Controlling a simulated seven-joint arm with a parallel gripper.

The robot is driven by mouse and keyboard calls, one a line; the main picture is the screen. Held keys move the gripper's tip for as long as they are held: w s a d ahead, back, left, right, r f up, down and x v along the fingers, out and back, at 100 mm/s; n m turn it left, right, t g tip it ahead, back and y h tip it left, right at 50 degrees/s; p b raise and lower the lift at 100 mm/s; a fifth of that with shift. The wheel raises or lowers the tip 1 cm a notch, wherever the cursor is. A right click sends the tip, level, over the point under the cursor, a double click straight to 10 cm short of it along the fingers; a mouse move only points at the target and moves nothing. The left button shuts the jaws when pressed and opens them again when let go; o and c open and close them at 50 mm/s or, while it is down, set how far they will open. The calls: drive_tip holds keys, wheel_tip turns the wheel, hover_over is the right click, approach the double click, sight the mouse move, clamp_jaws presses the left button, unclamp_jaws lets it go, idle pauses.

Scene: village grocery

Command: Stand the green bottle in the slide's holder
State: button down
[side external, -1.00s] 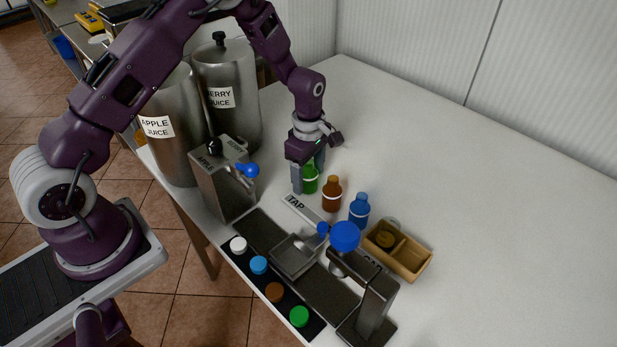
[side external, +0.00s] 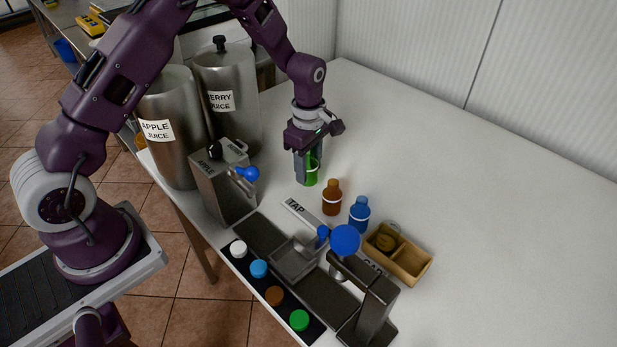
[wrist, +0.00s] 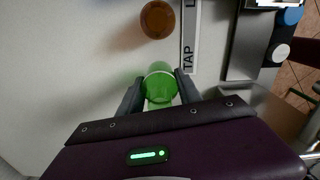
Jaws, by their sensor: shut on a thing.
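The green bottle (side external: 313,172) is upright between the fingers of my gripper (side external: 308,168), which is shut on it. In the wrist view the green bottle (wrist: 160,84) shows from above between both fingertips. Its base appears slightly above the white counter; the exact gap is hard to tell. The slide's holder, a grey square tray (side external: 294,262), sits on the dark track (side external: 328,292), nearer the camera and below the gripper in the side view. The holder looks empty.
A brown bottle (side external: 332,198) and a blue bottle (side external: 359,213) stand close by. A tap plate (side external: 300,210), juice dispenser (side external: 222,185), capping press (side external: 372,300) and wooden box (side external: 412,262) surround the track. Several caps line the front strip (side external: 284,310). The counter's right is clear.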

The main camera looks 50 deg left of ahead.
sight(310, 168)
drive_tip(key=r, duration=0.5)
drive_tip(key=shift+d+r, duration=0.25)
drive_tip(key=shift+s+d+r, duration=0.25)
drive_tip(key=shift+s+d, duration=0.3)
drive_tip(key=shift+d, duration=0.1)
drive_tip(key=s+d+m, duration=0.2)
drive_tip(key=s+d, duration=0.9)
drive_tip(key=s, duration=0.5)
drive_tip(key=shift+w+f, duration=0.1)
drive_tip(key=shift+f, duration=3.3)
drive_tip(key=shift+f, duration=0.2)
drive_tip(key=shift+c, duration=2.3)
unclamp_jaws()
